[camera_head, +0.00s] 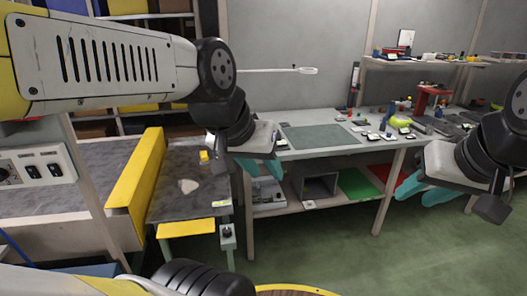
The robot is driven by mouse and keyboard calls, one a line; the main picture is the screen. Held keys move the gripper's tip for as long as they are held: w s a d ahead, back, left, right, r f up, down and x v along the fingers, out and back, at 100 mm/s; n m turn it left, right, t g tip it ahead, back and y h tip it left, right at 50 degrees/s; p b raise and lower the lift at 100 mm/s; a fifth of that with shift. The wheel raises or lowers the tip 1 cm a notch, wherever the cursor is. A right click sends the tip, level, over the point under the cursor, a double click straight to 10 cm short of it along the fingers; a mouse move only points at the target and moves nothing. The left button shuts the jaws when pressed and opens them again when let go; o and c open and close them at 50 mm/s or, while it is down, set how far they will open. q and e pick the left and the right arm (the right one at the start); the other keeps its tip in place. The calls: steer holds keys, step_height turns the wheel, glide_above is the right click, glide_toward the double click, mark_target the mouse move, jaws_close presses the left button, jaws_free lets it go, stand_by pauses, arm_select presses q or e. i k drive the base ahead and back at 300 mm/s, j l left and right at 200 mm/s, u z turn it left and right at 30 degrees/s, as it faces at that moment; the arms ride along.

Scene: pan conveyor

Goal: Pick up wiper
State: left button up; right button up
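A small pale, flat, cloth-like piece (188,186), possibly the wiper, lies on the dark top of the conveyor end (165,208); I cannot tell for sure that it is the wiper. My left gripper (262,168) hangs to the right of the conveyor end, in front of the workbench. Its teal fingers are apart with nothing visible between them. My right gripper (423,192) is at the right, in front of the bench's right part. Its teal fingers are also apart and appear empty. Both are clear of the pale piece.
A yellow guard (137,187) borders the conveyor on the left, and a small yellow block (204,156) sits behind the pale piece. The workbench (300,152) holds a dark mat (320,136) and several small tools, with a grey box (318,186) on its lower shelf. Green floor is open at front right.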

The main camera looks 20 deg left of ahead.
mark_target(204, 158)
steer(key=i+l+z, duration=0.5)
steer(key=i+z, duration=0.2)
steer(key=i+u, duration=0.3)
steer(key=i+l+u, duration=0.3)
steer(key=i, duration=0.15)
steer(key=i+j+u, duration=0.1)
steer(key=u, duration=0.35)
steer(key=i+u, duration=0.25)
steer(key=u, duration=0.2)
steer(key=i+u, duration=0.2)
steer(key=u, duration=0.2)
steer(key=i+l+u, duration=0.1)
steer(key=u, duration=0.35)
steer(key=i+u, duration=0.4)
steer(key=i+l+u, duration=0.1)
steer(key=i+u, duration=0.15)
steer(key=u, duration=0.15)
steer(key=i+l+u, duration=0.2)
steer(key=u, duration=0.2)
steer(key=i, duration=0.1)
